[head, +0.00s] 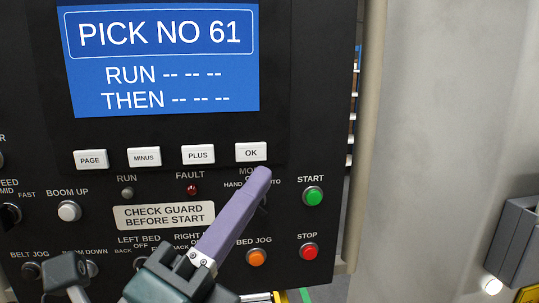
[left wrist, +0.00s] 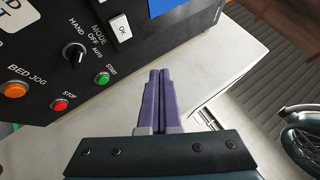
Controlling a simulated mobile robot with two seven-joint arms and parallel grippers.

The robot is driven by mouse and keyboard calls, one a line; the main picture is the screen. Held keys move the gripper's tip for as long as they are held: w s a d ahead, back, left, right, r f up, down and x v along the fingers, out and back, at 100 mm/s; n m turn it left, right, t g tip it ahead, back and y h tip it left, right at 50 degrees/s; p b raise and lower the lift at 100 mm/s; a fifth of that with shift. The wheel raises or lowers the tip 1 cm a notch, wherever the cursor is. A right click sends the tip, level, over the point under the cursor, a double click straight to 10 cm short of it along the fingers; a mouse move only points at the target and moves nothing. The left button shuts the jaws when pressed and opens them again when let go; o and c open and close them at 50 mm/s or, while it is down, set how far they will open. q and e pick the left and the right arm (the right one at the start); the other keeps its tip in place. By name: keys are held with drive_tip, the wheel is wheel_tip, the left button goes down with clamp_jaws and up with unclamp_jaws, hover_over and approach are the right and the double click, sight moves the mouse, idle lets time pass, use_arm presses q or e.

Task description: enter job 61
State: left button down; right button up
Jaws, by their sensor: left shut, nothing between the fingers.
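The blue screen (head: 160,60) on the black panel reads "PICK NO 61", with "RUN -- -- --" and "THEN -- -- --" below. Under it is a row of white keys: PAGE (head: 90,159), MINUS (head: 144,157), PLUS (head: 198,155) and OK (head: 251,152). My left gripper (head: 262,172) has its purple fingers shut and empty, with the tips just below the OK key in the head view. In the left wrist view the shut fingers (left wrist: 159,75) point toward the panel's edge, and the OK key (left wrist: 121,28) is up and left of the tips. Contact cannot be made out. My right gripper is not in view.
The green START button (head: 313,196), red STOP button (head: 307,252) and orange BED JOG button (head: 257,257) sit right of my fingers. A mode knob (left wrist: 76,53) is partly hidden by them in the head view. A "CHECK GUARD BEFORE START" label (head: 164,216) is left.

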use_arm(q)
drive_tip(key=b, duration=0.3)
approach(260, 144)
drive_tip(key=w+d+r, duration=0.2)
drive_tip(key=d, duration=0.1)
drive_tip(key=shift+w+a+r, duration=0.15)
drive_tip(key=shift+w+r, duration=0.05)
drive_tip(key=shift+w, duration=0.55)
drive_tip(key=shift+w+b, duration=0.15)
drive_tip(key=shift+b, duration=0.2)
idle(0.8)
drive_tip(key=shift+w+a, duration=0.1)
drive_tip(key=shift+w, duration=0.2)
drive_tip(key=shift+w+a+b, duration=0.1)
drive_tip(key=shift+w+b, duration=0.25)
drive_tip(key=shift+b, duration=0.15)
idle(0.4)
drive_tip(key=shift+s, duration=0.1)
drive_tip(key=shift+s+p, duration=0.5)
drive_tip(key=shift+s, duration=0.2)
